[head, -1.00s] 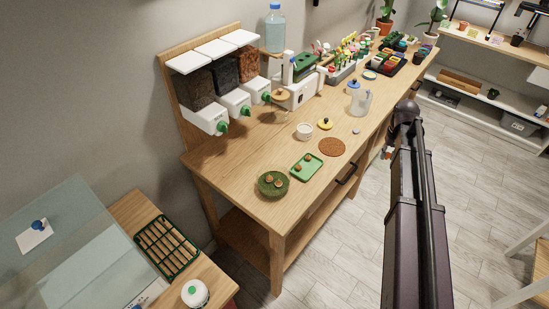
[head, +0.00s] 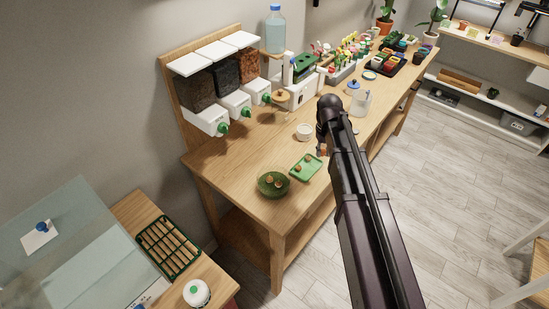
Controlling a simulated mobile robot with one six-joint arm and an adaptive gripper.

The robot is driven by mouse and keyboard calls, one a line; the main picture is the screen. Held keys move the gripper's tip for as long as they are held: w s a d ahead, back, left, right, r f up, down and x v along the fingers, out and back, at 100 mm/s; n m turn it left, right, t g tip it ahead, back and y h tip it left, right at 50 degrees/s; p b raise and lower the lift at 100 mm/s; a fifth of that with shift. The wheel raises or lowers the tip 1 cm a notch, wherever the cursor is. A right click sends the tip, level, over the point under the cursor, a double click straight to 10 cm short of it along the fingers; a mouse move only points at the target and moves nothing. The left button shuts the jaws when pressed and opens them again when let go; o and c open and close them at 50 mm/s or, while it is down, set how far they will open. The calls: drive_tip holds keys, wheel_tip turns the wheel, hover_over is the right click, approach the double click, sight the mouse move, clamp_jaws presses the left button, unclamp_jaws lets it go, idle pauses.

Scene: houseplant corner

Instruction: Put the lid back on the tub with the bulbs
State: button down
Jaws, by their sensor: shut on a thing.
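A small white tub (head: 304,131) stands open on the wooden bench; its inside is too small to read. Round brown bulbs lie in a green bowl (head: 264,191) and on a green tray (head: 298,172) nearer the front. A blue lid-like piece with a knob (head: 353,86) sits further back. My gripper (head: 322,149) hangs low over the bench, right of the white tub and mostly hidden behind my arm. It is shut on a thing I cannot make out. The yellow knobbed lid and cork mat seen earlier are now behind my arm.
A clear jug (head: 362,103) stands beyond my arm. Dispensers with green taps (head: 222,122) line the wall. A black tray of pots (head: 385,65) and a bottle (head: 275,30) stand at the back. The bench's front left corner is clear.

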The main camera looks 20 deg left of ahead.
drive_tip(key=s+a+n, duration=0.1)
drive_tip(key=s+a, duration=0.3)
drive_tip(key=a, duration=0.3)
drive_tip(key=s+a+r+n+p, duration=0.1)
drive_tip(key=s+a+n, duration=0.1)
drive_tip(key=s+a, duration=0.3)
drive_tip(key=a, duration=0.3)
drive_tip(key=shift+s+r, duration=0.15)
drive_tip(key=shift+s, duration=0.1)
drive_tip(key=shift+f, duration=0.25)
drive_tip(key=shift+f+b, duration=2.95)
drive_tip(key=shift+b, duration=0.15)
drive_tip(key=shift+w, duration=0.15)
drive_tip(key=shift+f, duration=0.2)
drive_tip(key=shift+c, duration=2)
unclamp_jaws()
drive_tip(key=shift+o, duration=0.2)
